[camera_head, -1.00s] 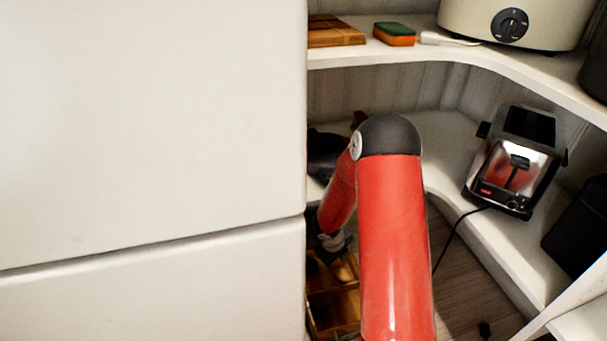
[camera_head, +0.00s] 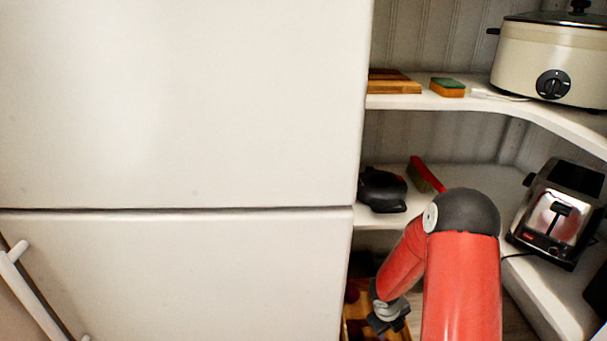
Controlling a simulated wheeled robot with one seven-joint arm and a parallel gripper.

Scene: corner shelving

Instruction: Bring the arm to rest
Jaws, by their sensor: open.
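My red arm rises from the bottom of the head view and bends at a dark grey elbow. Its forearm slopes down and left to my gripper (camera_head: 390,318), a dark shape near the bottom edge. The gripper is open, and I see nothing held in it. It hangs in front of or above a wooden crate (camera_head: 358,326) low down beside the fridge. The picture does not show whether it touches the crate.
A white fridge (camera_head: 180,110) fills the left side. Corner shelves (camera_head: 440,103) hold a wooden board (camera_head: 393,87), a sponge (camera_head: 447,87) and a slow cooker (camera_head: 548,60). Below are a black appliance (camera_head: 382,190), a red-handled brush (camera_head: 426,174) and a toaster (camera_head: 560,213).

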